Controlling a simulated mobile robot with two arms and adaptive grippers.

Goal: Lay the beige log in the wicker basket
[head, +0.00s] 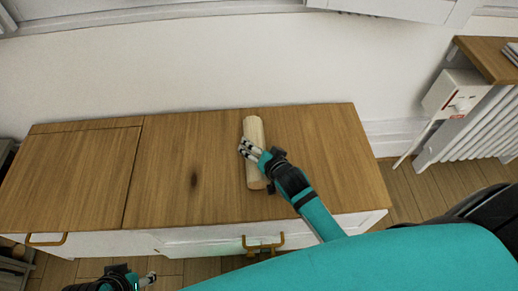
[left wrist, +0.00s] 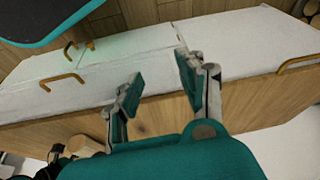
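The beige log (head: 254,130) lies on the wooden top of the white cabinet, right of its middle. It also shows partly in the left wrist view (left wrist: 85,147), at the lower left. My right gripper (head: 248,150) is at the log, with its fingers across the log's middle. I cannot tell whether they grip it. My left gripper (head: 146,279) is low in the head view, in front of the cabinet. In the left wrist view (left wrist: 159,78) its pads are apart with nothing between them. I cannot make out a wicker basket in either view.
The cabinet's top (head: 75,175) is bare left of the log. Brass handles (head: 262,245) stick out from its front. A white radiator (head: 470,135) stands at the right. A wall runs behind the cabinet. Wood floor (head: 415,190) shows to its right.

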